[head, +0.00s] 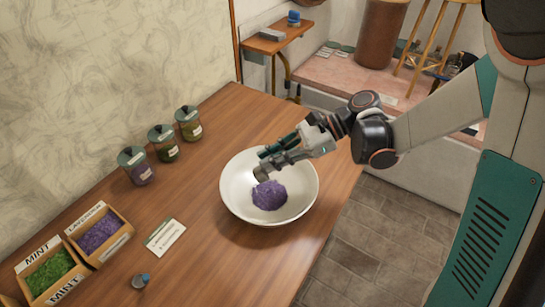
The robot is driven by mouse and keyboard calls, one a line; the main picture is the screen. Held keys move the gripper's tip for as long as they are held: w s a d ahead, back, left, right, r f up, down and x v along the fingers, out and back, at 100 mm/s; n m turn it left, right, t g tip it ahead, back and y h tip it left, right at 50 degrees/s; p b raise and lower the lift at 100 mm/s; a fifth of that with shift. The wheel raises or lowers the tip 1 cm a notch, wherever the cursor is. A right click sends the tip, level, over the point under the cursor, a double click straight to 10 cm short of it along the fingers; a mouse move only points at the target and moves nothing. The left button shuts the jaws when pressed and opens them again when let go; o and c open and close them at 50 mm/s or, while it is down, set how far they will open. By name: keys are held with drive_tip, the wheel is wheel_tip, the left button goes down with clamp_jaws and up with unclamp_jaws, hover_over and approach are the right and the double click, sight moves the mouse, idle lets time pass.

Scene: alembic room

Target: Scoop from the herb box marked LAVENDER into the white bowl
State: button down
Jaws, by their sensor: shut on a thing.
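The white bowl (236,199) stands on the wooden table and holds a heap of purple herb (269,196). My gripper (268,160) is over the bowl, reaching in from the right. It is shut on a small dark scoop-like thing (262,174), mostly hidden by the fingers, just above the purple heap. I cannot tell if the scoop holds any herb. The herb box marked LAVENDER (118,243) is at the lower left, with purple herb in it. My gripper is well to the right of this box.
A box marked MINT (62,288) with green herb stands beside the lavender box. Several lidded jars (163,142) line the wall side. The wooden table (225,270) is bare at its front.

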drive_tip(key=shift+r, duration=0.1)
drive_tip(key=shift+r+p, duration=0.45)
drive_tip(key=shift+r, duration=0.15)
drive_tip(key=h+p, duration=0.1)
drive_tip(key=p, duration=0.1)
drive_tip(key=shift+s+r+h+p, duration=0.1)
drive_tip(key=shift+r+h+p, duration=0.2)
drive_tip(key=shift+r, duration=0.1)
drive_tip(key=h+p, duration=0.1)
drive_tip(key=t+h+p, duration=0.1)
drive_tip(key=h+p, duration=0.1)
drive_tip(key=t+h+p, duration=0.1)
drive_tip(key=h+p, duration=0.1)
drive_tip(key=shift+a+r+n, duration=0.1)
drive_tip(key=shift+r+n, duration=0.2)
drive_tip(key=shift+r, duration=0.05)
drive_tip(key=t+h+p, duration=0.1)
drive_tip(key=h, duration=0.2)
drive_tip(key=shift+r+p, duration=0.15)
drive_tip(key=shift+p, duration=0.15)
drive_tip(key=shift+t+h, duration=0.6)
drive_tip(key=shift+h, duration=0.5)
